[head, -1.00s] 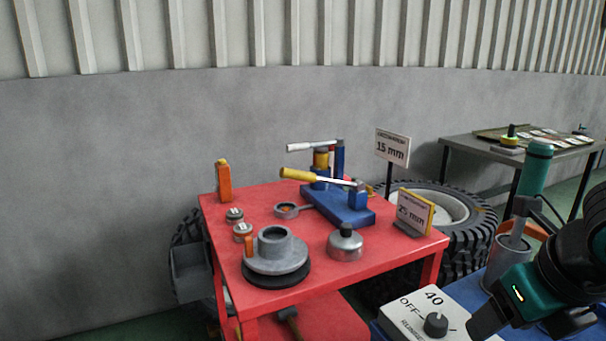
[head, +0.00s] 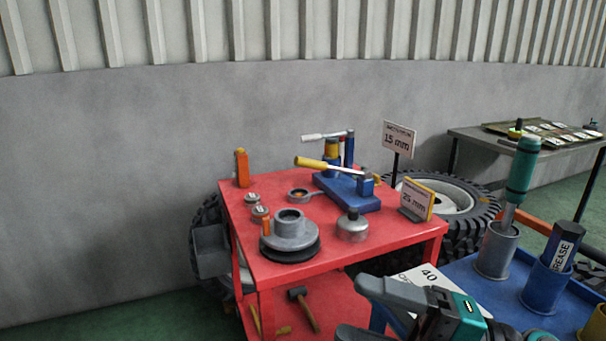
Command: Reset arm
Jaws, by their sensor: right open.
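My right gripper (head: 350,307) is at the bottom of the head view, right of centre. Its two grey fingers point left and stand apart, with nothing seen between them. It is in front of the red table's near right corner and covers part of the white dial box (head: 416,276) marked 40. My right arm comes in from the bottom right, and most of it is out of frame. My left arm and gripper are not in the picture.
The red table (head: 345,246) holds a blue lever tool (head: 346,191), a grey hub (head: 290,232), a metal can (head: 352,226) and two signs. The blue trolley (head: 492,291) at right carries a screwdriver (head: 522,170) in a grey cup and a grease tube (head: 562,246). Tyres stand behind.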

